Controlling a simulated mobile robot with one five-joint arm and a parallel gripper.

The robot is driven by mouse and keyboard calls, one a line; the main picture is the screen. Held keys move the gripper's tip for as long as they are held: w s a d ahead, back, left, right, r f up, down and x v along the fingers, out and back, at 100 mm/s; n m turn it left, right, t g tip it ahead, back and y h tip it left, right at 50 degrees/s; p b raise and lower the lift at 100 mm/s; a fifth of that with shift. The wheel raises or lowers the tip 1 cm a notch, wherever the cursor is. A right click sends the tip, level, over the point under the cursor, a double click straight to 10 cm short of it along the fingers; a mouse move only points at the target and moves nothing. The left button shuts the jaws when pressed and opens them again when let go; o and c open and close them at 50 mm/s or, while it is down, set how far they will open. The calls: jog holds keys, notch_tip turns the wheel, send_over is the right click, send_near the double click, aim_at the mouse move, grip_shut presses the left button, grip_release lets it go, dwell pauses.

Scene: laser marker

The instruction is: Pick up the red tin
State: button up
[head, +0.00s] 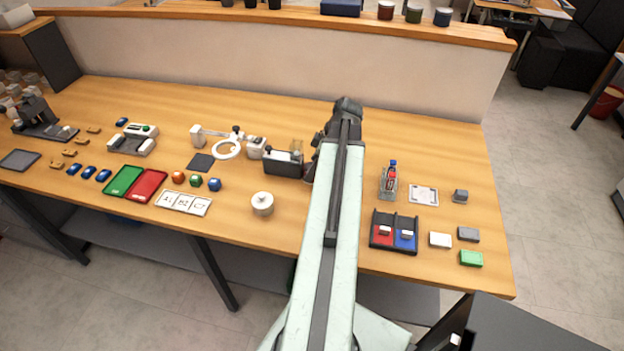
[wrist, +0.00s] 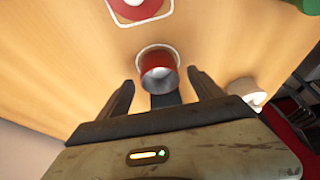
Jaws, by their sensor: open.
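The red tin (wrist: 155,62) shows in the wrist view as a short red cylinder with a grey metallic end. My gripper (wrist: 159,77) is open, with one dark finger to the left of the tin and one to the right. The tin appears at and just beyond the gap between the fingertips; I cannot tell whether either finger touches it. In the head view my gripper (head: 345,106) is at the back of the bench, mostly behind my arm, and I cannot make out the tin there.
In the wrist view, a red object (wrist: 135,9) lies beyond the tin and a white round object (wrist: 246,91) is to the right. In the head view, a dark box (head: 283,163) is left of my arm and a bottle rack (head: 389,184) right. A low wall (head: 250,60) backs the bench.

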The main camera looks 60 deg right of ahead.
jog(key=shift+b+x, duration=0.4)
jog(key=shift+x, duration=0.75)
jog(key=shift+s+r, duration=0.1)
jog(key=shift+r, duration=0.05)
jog(key=shift+c, duration=0.4)
grip_shut()
jog(key=shift+r+p, duration=0.15)
jog(key=shift+p, duration=0.15)
notch_tip(320, 180, up, 18)
jog(key=p, duration=1.7)
jog(key=shift+p, duration=0.35)
